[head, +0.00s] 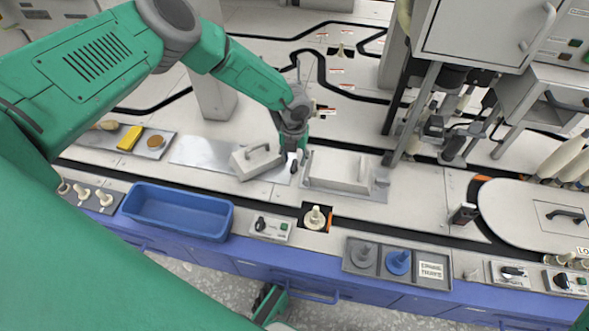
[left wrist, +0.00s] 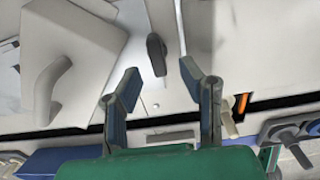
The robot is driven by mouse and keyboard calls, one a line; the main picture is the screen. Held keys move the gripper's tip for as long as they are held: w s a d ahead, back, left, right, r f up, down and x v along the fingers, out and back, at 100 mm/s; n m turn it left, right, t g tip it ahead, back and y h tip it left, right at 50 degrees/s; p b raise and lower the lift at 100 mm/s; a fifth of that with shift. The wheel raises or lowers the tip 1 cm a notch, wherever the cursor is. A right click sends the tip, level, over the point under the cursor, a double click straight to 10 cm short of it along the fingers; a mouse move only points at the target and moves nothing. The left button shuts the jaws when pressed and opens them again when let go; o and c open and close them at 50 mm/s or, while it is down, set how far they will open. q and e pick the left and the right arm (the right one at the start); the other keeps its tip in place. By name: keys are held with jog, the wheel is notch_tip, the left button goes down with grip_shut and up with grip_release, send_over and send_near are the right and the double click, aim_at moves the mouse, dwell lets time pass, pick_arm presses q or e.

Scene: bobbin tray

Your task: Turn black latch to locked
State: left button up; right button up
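The black latch (left wrist: 156,55) shows in the left wrist view as a small dark lever on a pale metal surface. It stands just beyond and between the fingertips, apart from both. My left gripper (left wrist: 157,82) is open and empty, with its two dark fingers spread. In the head view my left gripper (head: 291,150) points down between two pale lidded blocks, over the latch area. It partly hides the latch there. A small green and black part at the bottom edge looks like my right gripper (head: 268,300); its fingers are not clear.
A pale block with a handle (head: 257,162) is close left of the left gripper, and a pale box (head: 338,172) close right. In front are a blue bin (head: 180,221), a switch box (head: 270,229) and a grey tray with bobbins (head: 365,272).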

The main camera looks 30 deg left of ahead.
aim_at(293, 165)
pick_arm(q)
jog(key=f, duration=0.2)
jog(key=f+b, duration=0.1)
jog(key=shift+a+f, duration=0.25)
jog(key=shift+f, duration=0.1)
jog(key=shift+d+r, duration=0.1)
jog(key=shift+d, duration=0.1)
grip_shut()
jog(key=shift+a, duration=0.1)
